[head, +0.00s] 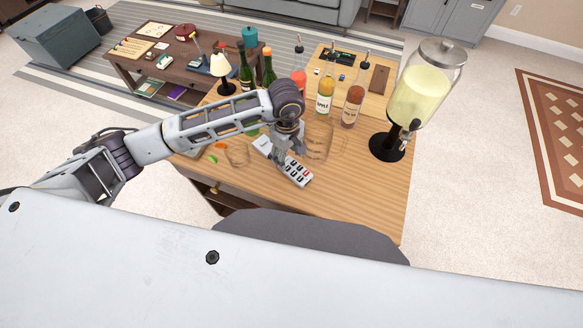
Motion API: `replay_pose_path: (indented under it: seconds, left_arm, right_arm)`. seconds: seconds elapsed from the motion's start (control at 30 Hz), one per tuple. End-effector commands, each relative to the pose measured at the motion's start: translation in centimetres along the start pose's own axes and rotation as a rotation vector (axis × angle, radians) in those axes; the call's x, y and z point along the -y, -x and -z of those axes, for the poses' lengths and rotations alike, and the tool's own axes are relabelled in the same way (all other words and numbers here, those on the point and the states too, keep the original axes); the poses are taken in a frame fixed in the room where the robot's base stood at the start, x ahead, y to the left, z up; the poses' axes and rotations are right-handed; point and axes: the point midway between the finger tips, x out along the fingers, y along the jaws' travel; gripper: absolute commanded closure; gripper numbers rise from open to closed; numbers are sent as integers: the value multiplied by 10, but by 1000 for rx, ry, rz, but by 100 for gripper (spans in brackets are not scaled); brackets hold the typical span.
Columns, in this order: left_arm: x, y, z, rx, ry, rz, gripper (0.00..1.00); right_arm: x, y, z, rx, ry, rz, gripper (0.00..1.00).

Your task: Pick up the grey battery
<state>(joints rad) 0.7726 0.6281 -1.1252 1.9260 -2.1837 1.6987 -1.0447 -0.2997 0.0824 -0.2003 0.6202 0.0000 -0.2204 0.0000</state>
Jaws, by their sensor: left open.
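My left gripper (287,155) reaches over the wooden bar table (375,205) from the left and points down. No other grey battery can be made out, and the gripper hides part of this spot. My right gripper is not in view.
Clear glasses (318,140) stand close right of the gripper, and another glass (237,154) stands left. The table's front right is clear.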

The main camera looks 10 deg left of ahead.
Motion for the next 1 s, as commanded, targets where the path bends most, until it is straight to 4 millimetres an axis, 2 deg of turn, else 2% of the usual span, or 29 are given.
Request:
replay_pose_path:
  seconds: [0.27,0.7,1.0]
  left_arm:
    - [0,-7,0,1,1,1,43]
    - [-1,-48,2,0,0,2,43]
    - [-1,-52,2,0,0,0,43]
  right_arm:
    - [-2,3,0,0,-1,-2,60]
    - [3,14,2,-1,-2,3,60]
    - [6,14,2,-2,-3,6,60]
